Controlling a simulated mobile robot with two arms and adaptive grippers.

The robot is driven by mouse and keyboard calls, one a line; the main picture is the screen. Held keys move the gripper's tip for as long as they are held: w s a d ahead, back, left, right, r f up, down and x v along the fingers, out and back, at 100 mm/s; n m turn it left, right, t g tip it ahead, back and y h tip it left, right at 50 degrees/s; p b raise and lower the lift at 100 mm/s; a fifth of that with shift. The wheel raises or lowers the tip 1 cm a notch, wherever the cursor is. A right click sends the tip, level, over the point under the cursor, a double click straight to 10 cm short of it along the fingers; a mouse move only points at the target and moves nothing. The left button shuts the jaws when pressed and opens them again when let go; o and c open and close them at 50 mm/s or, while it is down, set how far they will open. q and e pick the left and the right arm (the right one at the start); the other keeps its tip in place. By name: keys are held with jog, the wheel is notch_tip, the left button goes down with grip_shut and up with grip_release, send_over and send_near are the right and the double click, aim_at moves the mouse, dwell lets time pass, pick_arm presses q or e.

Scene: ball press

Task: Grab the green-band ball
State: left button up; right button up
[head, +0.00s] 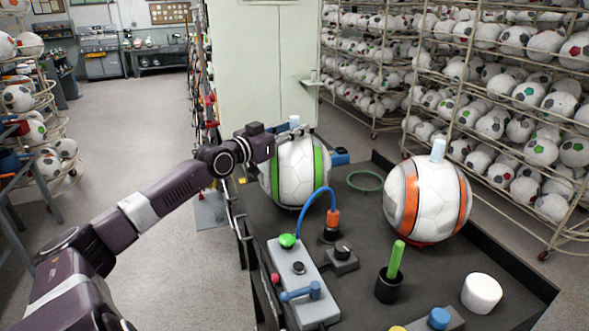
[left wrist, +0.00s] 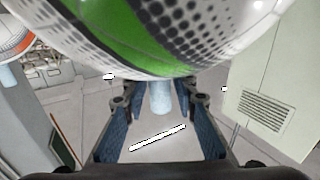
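The green-band ball (head: 297,178) is white with green bands and sits at the back left of the dark bench. A short pale-blue peg (head: 294,121) stands on its top. My left gripper (head: 288,132) is at the ball's top, coming from the left. In the left wrist view the ball (left wrist: 150,35) fills the upper part. The peg (left wrist: 160,98) lies between the open fingers of my left gripper (left wrist: 160,104), with a gap on both sides. My right gripper is not in view.
An orange-band ball (head: 428,200) with its own peg stands to the right. A grey control box (head: 300,275), a black cup with a green stick (head: 390,287) and a white cylinder (head: 481,293) occupy the bench front. A green ring (head: 365,181) lies between the balls.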

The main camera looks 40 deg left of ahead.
pick_arm(q)
grip_shut()
